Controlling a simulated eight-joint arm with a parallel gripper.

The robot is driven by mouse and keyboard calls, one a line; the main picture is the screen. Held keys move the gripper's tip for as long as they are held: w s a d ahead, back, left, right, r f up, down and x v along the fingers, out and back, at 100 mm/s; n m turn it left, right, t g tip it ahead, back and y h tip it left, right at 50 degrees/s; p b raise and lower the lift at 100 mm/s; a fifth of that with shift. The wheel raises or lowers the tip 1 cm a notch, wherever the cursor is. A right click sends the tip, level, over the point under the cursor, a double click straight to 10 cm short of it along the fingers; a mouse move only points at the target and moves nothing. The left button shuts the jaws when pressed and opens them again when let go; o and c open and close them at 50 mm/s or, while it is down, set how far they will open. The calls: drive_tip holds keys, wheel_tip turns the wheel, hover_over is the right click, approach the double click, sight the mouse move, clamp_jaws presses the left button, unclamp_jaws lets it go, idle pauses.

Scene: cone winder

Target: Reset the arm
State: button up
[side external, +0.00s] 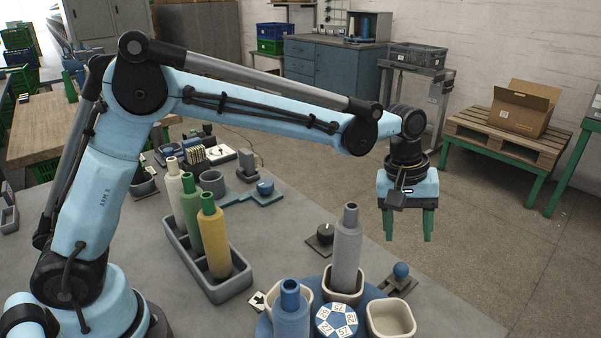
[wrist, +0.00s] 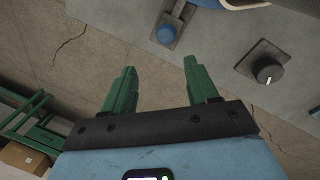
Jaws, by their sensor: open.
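My gripper (side external: 408,224) hangs at the end of my light blue arm, pointing down, with its two green fingers apart and nothing between them. In the side view it is up and to the right of the grey cone (side external: 347,248), clear of it. In the wrist view the open fingers (wrist: 160,85) show against the table edge and the concrete floor. A blue-topped knob (wrist: 168,34) and a black dial (wrist: 268,72) lie on the table beyond the fingertips.
A blue turntable (side external: 337,319) carries pale cups, one empty (side external: 391,319), and a blue cone (side external: 291,313). A grey tray (side external: 228,288) holds white, green and yellow cones (side external: 214,238). A pallet table with a cardboard box (side external: 522,108) stands at the back right. The floor between is clear.

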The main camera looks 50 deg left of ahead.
wheel_tip(320, 180, up, 11)
drive_tip(key=s+a+r+n, duration=0.1)
drive_tip(key=s+a, duration=0.2)
drive_tip(key=a, duration=0.6)
drive_tip(key=s+a+r+n+y, duration=0.1)
drive_tip(key=s+a, duration=0.3)
drive_tip(key=a, duration=0.6)
drive_tip(key=s+a+r+n, duration=0.1)
drive_tip(key=s+a, duration=0.3)
drive_tip(key=a, duration=0.6)
drive_tip(key=shift+s, duration=0.2)
drive_tip(key=n+t, duration=0.1)
drive_tip(key=n, duration=0.5)
approach(402, 266)
drive_tip(key=x, duration=0.9)
drive_tip(key=shift+w+f, duration=0.1)
drive_tip(key=shift+f, duration=0.3)
